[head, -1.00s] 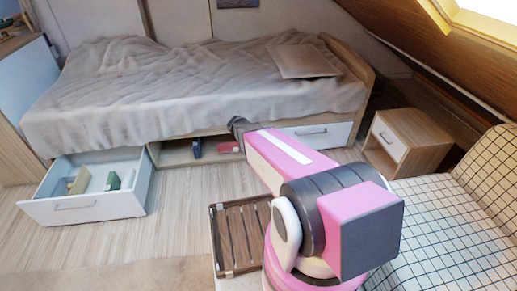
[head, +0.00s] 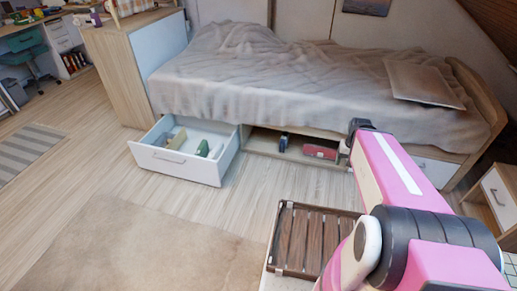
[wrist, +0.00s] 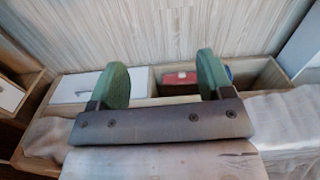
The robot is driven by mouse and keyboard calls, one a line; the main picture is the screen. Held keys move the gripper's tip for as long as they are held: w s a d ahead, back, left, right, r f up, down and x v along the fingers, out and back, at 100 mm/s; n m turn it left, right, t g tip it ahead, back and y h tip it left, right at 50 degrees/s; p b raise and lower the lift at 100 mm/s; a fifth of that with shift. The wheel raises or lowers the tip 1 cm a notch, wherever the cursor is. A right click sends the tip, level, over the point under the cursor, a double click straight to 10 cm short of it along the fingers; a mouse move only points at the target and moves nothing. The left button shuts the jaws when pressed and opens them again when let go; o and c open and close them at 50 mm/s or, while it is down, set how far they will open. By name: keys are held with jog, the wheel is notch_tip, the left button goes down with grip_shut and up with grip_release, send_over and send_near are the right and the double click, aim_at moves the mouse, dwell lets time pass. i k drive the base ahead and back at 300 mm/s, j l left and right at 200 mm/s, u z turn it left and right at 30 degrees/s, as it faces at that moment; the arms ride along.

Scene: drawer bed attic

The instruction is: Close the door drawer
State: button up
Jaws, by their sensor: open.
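The white drawer (head: 175,164) under the left part of the bed is pulled out over the floor, with its front handle (head: 168,158) facing the room. It holds several small items, among them a green one (head: 203,148). In the wrist view a white panel (wrist: 302,48) at the right edge appears to be this drawer. My gripper (head: 357,126) is by the bed's front side, to the right of the drawer and well apart from it. In the wrist view its green fingers (wrist: 160,62) are spread and nothing is between them.
An open bed compartment (head: 262,142) holds a red item (head: 320,152) and a blue one. A closed white bed drawer (head: 436,172) is further right. A slatted wooden table (head: 308,238) stands in front. A nightstand (head: 497,195) is at right. The floor before the drawer is clear.

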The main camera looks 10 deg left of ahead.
aim_at(183, 163)
jog(key=i+j, duration=0.1)
jog(key=j, duration=0.2)
jog(key=i+j, duration=0.1)
jog(key=j, duration=0.2)
jog(key=i+j, duration=0.1)
jog(key=j, duration=0.2)
jog(key=j+u, duration=0.1)
jog(key=u, duration=1.75)
jog(key=j+z, duration=0.15)
jog(key=i, duration=0.05)
